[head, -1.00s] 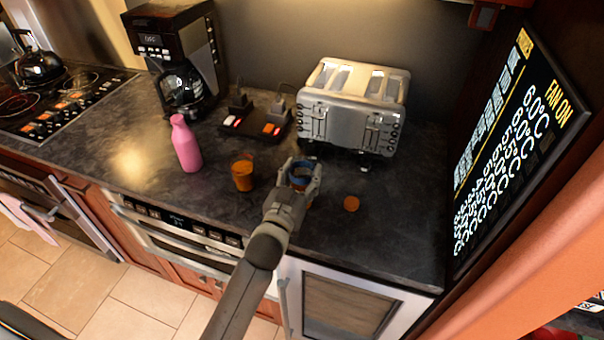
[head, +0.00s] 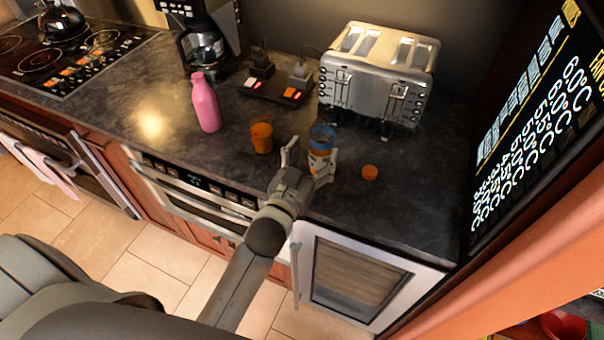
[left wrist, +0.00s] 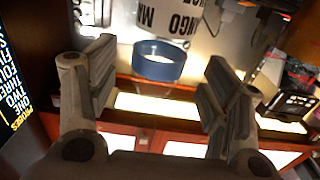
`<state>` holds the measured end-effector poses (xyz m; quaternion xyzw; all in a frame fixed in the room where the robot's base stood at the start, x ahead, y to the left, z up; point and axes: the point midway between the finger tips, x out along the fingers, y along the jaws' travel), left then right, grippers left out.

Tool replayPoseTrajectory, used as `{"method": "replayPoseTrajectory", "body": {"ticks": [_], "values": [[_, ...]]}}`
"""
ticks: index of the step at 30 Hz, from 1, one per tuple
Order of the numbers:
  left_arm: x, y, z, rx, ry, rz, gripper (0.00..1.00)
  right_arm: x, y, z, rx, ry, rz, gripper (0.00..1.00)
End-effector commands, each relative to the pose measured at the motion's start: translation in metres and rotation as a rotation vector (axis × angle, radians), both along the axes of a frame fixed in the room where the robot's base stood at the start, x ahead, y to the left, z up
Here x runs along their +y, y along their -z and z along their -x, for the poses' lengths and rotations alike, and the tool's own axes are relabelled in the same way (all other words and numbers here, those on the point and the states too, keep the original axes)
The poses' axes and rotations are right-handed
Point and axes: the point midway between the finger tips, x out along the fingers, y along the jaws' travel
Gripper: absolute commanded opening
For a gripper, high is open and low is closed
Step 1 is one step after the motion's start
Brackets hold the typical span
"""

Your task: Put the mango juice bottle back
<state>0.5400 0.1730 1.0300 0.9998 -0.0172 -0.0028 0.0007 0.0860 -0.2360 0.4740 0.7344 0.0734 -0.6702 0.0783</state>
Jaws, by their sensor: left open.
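The mango juice bottle (head: 322,138), with a blue band near its top, stands on the dark counter in the head view. In the left wrist view its blue band (left wrist: 158,62) and black lettering with "NGO" show beyond the fingers. My left gripper (head: 307,162) is open on the near side of the bottle. One finger is left of it and the other is in front of its lower right, hiding part of it. In the left wrist view the gripper's fingers (left wrist: 157,92) are spread wide with nothing between them. My right gripper is not in view.
An orange cup (head: 262,137) and a pink bottle (head: 205,103) stand to the left. A round orange cap (head: 369,172) lies to the right. A toaster (head: 378,75) stands behind, and a dark screen (head: 535,120) is at the right. The counter's front right is clear.

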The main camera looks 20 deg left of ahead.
Motion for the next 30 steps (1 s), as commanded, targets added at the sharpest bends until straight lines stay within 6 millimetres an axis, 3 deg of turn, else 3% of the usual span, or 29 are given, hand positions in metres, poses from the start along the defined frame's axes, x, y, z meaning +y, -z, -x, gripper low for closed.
{"method": "replayPoseTrajectory", "body": {"ticks": [6, 12, 30], "values": [[0.002, 0.002, 0.038, 0.001, -0.001, 0.000, 0.72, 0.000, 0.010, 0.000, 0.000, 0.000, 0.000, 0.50], [0.002, 0.001, 0.058, 0.001, -0.001, 0.000, 0.72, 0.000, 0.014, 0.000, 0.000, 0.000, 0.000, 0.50], [0.002, -0.001, 0.064, 0.000, -0.001, 0.000, 0.72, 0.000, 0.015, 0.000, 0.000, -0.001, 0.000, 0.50]]}}
